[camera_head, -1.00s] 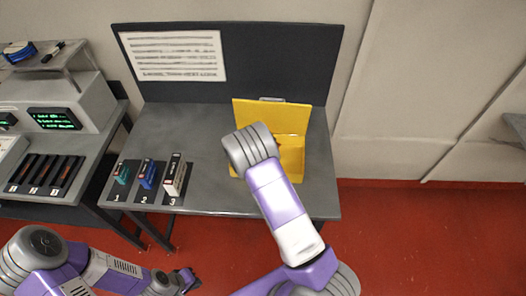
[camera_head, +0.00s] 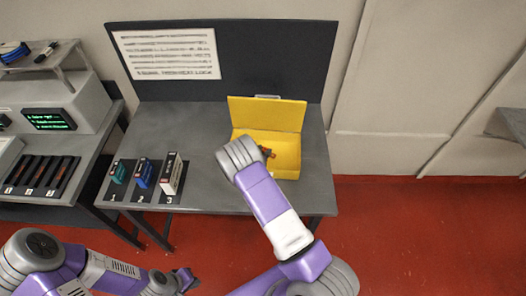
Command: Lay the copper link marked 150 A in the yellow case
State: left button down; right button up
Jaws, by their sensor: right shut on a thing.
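The yellow case (camera_head: 290,171) stands open on the grey table, its lid (camera_head: 266,112) raised at the back. My right arm reaches over its front left part. A small copper-coloured piece (camera_head: 268,153), apparently the copper link, shows beside my right wrist, within the outline of the case. My right gripper is mostly hidden behind the wrist and is shut on this piece. I cannot read a marking on it or tell whether it touches the case floor. My left gripper (camera_head: 187,279) is low at the bottom, away from the table; its jaws are too small to judge.
Three blocks, green (camera_head: 119,172), blue (camera_head: 145,174) and white (camera_head: 171,174), stand on numbered places left of the case. A rack (camera_head: 40,176) with dark and reddish strips is on the left bench. A notice (camera_head: 165,54) hangs on the back panel. The table's middle is clear.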

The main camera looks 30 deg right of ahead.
jog(key=shift+f+b, duration=0.35)
jog(key=shift+f, duration=0.15)
jog(key=o, duration=1.1)
jog(key=shift+f, duration=0.1)
jog(key=shift+s, duration=0.1)
jog(key=shift+r+p, duration=0.45)
jog(key=shift+p, duration=0.1)
jog(key=v, duration=1.2)
jog(key=shift+r, duration=0.25)
